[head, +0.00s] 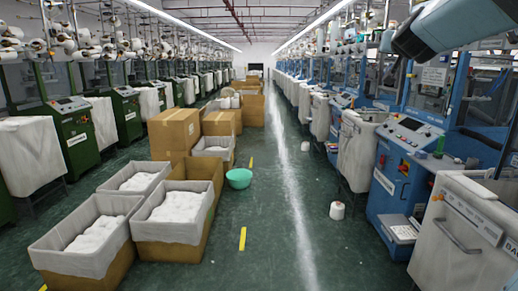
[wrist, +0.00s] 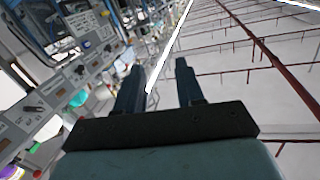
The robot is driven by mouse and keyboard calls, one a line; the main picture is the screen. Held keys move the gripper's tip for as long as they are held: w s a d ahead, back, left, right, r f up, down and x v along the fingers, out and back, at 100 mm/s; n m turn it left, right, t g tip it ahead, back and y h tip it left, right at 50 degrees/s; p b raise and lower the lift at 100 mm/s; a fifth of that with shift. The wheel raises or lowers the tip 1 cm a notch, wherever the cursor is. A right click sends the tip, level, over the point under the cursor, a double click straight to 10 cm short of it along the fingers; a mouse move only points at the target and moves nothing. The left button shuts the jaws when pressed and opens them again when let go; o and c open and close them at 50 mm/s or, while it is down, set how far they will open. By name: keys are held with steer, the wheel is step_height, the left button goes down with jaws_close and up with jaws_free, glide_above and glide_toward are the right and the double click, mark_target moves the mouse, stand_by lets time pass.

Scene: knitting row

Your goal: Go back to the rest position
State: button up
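My gripper (wrist: 158,82) shows in the wrist view with its two dark fingers apart and nothing between them. It points up toward the ceiling pipes and a light strip, with blue machines (wrist: 85,70) tilted at the left of that view. In the head view a part of my arm (head: 440,25) shows at the upper right, raised beside the blue machines. The gripper's fingers are not visible in the head view.
Blue knitting machines (head: 405,150) line the right, green ones (head: 75,130) the left. Lined bins (head: 65,262), cardboard boxes (head: 173,130) and a green basin (head: 239,178) stand left of centre. A white cone (head: 337,210) is on the floor. The aisle (head: 275,215) is mostly clear.

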steer(key=s+a+f+n+g+y, duration=0.2)
steer(key=s+a+f+g+y, duration=0.15)
steer(key=s+a+f, duration=0.5)
steer(key=s+a+f+n+g+y, duration=0.2)
steer(key=s+a+f+g, duration=0.25)
steer(key=s+f, duration=0.7)
steer(key=s+f+g+h, duration=0.1)
steer(key=s+f+g, duration=0.2)
steer(key=s+f, duration=0.5)
steer(key=s, duration=0.3)
steer(key=shift+s+f, duration=0.2)
steer(key=shift+s, duration=0.1)
